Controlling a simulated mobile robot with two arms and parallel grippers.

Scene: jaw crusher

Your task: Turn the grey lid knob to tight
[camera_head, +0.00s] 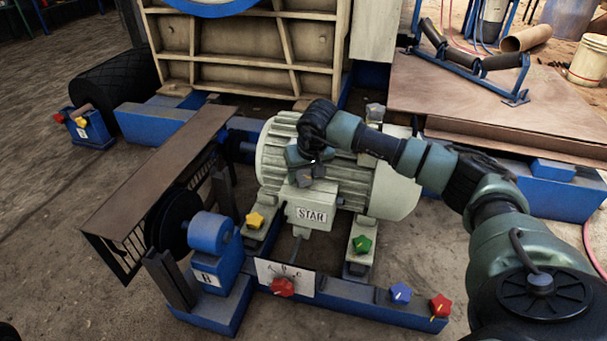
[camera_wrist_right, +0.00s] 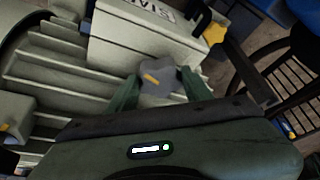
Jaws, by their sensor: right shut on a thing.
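The grey lid knob (camera_wrist_right: 158,79) is star-shaped with an orange pointer mark. It sits on top of the terminal box marked STAR (camera_head: 311,215) on the pale motor (camera_head: 380,185). My right gripper (camera_wrist_right: 158,88) has a finger on each side of the knob and is shut on it. In the head view my right gripper (camera_head: 310,172) is above the box, and its wrist partly hides the knob. The knob's tight mark cannot be read in either view. My left gripper is not in view.
Yellow (camera_head: 255,220), green (camera_head: 362,244), red (camera_head: 283,287) and blue (camera_head: 401,292) knobs stand around the motor base, with another red knob (camera_head: 440,305) at right. A brown belt guard (camera_head: 150,165) stands left. Another grey knob (camera_head: 375,112) is behind the motor.

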